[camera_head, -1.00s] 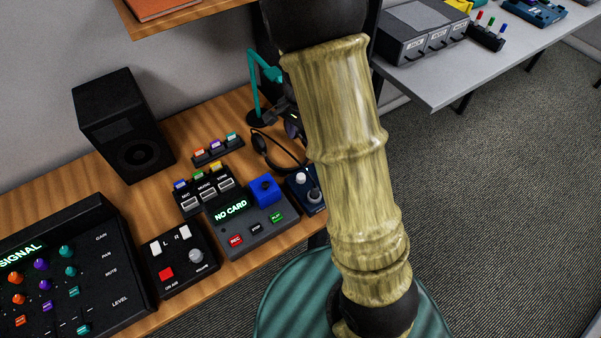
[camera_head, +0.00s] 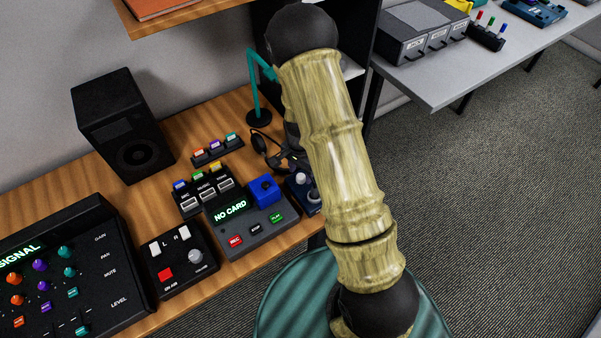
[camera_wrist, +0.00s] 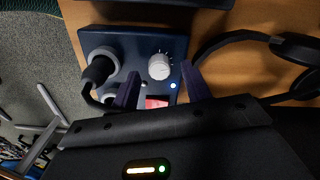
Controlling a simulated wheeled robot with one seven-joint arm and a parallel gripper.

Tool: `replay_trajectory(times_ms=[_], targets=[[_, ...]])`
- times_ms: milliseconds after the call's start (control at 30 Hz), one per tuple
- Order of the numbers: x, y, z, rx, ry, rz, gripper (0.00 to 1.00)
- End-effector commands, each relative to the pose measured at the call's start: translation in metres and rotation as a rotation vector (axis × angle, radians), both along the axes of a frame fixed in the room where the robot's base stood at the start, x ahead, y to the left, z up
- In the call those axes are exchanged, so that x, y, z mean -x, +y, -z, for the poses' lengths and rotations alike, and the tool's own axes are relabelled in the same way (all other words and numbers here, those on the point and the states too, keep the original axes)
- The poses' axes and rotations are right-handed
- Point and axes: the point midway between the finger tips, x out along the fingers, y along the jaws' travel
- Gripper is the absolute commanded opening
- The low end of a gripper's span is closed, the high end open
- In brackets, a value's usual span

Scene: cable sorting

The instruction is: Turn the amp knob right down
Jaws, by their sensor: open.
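The amp is a small dark blue box (camera_wrist: 185,44) at the top of the wrist view. It also shows in the head view (camera_head: 318,208), partly hidden by my arm. Its white round knob (camera_wrist: 159,66) has scale marks around its far side. My gripper (camera_wrist: 161,74) is open, with its two dark fingers apart, one to each side of the knob in the picture. I cannot tell whether they touch it. A red part (camera_wrist: 157,102) and a small lit blue-white light (camera_wrist: 173,86) show on the amp near the knob.
A black plug (camera_wrist: 100,70) sits in a pale socket ring on the amp, left of the knob. Black headphones (camera_wrist: 285,48) lie on the wooden desk to the right. In the head view, a card recorder (camera_head: 238,228) stands left of the amp, and a teal lamp (camera_head: 256,90) behind.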

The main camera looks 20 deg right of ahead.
Motion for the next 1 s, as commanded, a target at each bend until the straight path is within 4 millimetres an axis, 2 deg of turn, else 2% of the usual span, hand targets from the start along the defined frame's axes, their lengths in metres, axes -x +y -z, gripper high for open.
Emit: replay_trajectory(times_ms=[133,400,467,633,1000], targets=[[0.0001,-0.0002,0.0114,0.000,0.000,0.000,0.48],[0.0000,0.0000,0.0128,-0.001,-0.001,0.000,0.48],[0.0001,0.0001,0.0128,0.000,0.000,0.000,0.38],[0.0001,0.0000,0.0126,0.000,0.000,0.000,0.05],[0.0000,0.0001,0.0125,-0.001,-0.001,-0.030,0.03]])
